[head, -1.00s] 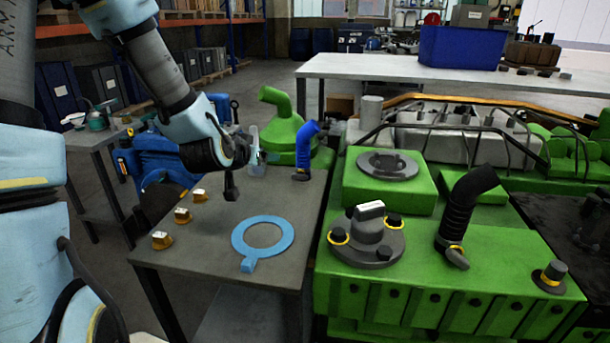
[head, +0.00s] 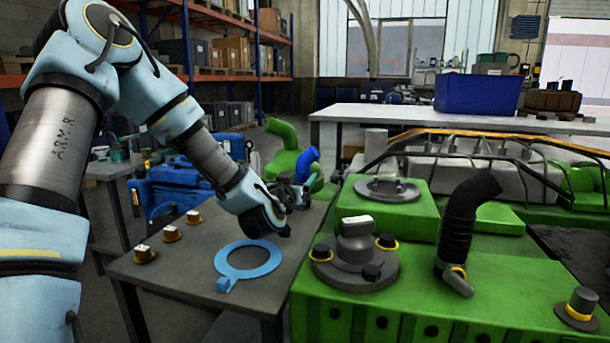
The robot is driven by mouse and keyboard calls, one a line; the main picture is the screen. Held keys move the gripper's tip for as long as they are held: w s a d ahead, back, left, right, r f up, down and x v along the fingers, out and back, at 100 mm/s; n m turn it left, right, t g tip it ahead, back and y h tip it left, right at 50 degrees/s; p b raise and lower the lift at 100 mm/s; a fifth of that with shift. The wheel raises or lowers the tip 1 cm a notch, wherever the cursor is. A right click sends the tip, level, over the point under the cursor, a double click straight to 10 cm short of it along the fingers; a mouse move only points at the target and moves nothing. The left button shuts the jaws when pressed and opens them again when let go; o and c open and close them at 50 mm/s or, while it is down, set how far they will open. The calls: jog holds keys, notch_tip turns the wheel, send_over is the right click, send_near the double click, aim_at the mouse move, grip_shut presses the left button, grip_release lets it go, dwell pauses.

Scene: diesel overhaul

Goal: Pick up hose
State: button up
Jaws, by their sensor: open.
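A short bent blue hose (head: 307,162) stands upright near the far right edge of the grey side table (head: 185,250). My gripper (head: 298,193) is low over the table, close to the hose's lower part, which it partly hides. Its jaws are small and dark here, open, and I cannot tell whether they touch or surround the hose. A black ribbed hose (head: 462,222) with a yellow-ringed clamp stands on the green engine (head: 450,290), to the right and apart from my gripper.
A flat blue ring gasket (head: 231,272) and several small brass-coloured fittings (head: 145,254) lie on the side table. A green curved pipe (head: 281,130) stands behind the hose. The engine borders the table on the right. A white bench (head: 380,113) with a blue bin (head: 477,94) is behind.

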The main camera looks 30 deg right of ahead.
aim_at(301, 173)
jog(key=x, duration=0.5)
jog(key=shift+w+r, duration=0.1)
jog(key=shift+r, duration=0.05)
grip_shut()
dwell(0.4)
